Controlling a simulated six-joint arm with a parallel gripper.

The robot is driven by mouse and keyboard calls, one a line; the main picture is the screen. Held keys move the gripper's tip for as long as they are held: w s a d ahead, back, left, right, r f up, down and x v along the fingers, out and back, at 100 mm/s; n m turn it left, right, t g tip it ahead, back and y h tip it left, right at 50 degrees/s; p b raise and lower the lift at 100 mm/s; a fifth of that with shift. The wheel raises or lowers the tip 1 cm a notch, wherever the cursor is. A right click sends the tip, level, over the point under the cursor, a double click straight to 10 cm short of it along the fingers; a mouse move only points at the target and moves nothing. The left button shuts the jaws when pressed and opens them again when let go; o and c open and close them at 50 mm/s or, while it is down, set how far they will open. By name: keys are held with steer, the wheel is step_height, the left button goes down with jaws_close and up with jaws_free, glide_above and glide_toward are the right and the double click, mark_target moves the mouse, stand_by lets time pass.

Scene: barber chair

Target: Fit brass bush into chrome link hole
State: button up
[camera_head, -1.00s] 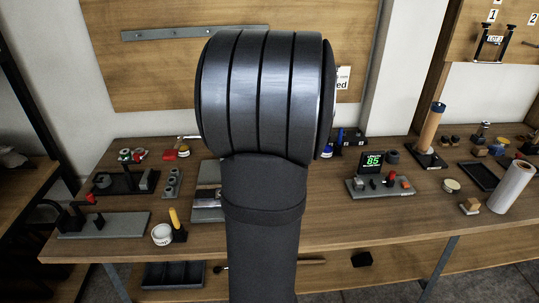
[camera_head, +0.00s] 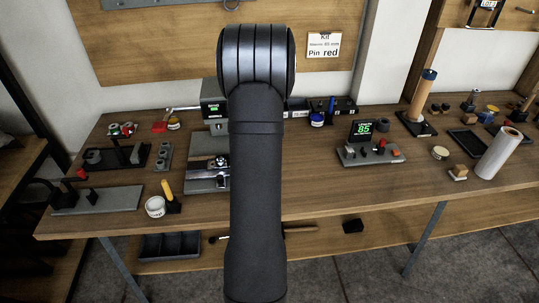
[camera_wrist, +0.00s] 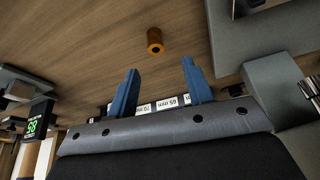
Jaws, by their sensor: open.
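A small brass bush (camera_wrist: 155,42) stands on the wooden table in the wrist view, its dark bore showing. My gripper (camera_wrist: 160,66) is open and empty, with its two blue fingers apart and pointing towards the bush. The bush lies just beyond the fingertips, about midway between them, not gripped. In the head view my arm hides the gripper and the bush. The chrome link (camera_head: 209,168) seems to be the shiny part on a grey fixture left of my arm, partly covered by it. Its hole cannot be made out.
The grey fixture (camera_wrist: 277,88) with shiny metal on it is close to the right of my gripper in the wrist view. A display reading 85 (camera_head: 362,129) stands right of my arm. A white cup (camera_head: 155,207) and a yellow-handled tool (camera_head: 167,190) stand front left.

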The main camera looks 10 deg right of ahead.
steer(key=shift+d+x, duration=0.1)
steer(key=shift+x, duration=1.55)
steer(key=shift+d+x, duration=0.15)
steer(key=shift+x, duration=1.45)
steer(key=shift+s, duration=0.15)
steer(key=shift+c, duration=0.2)
jaws_close()
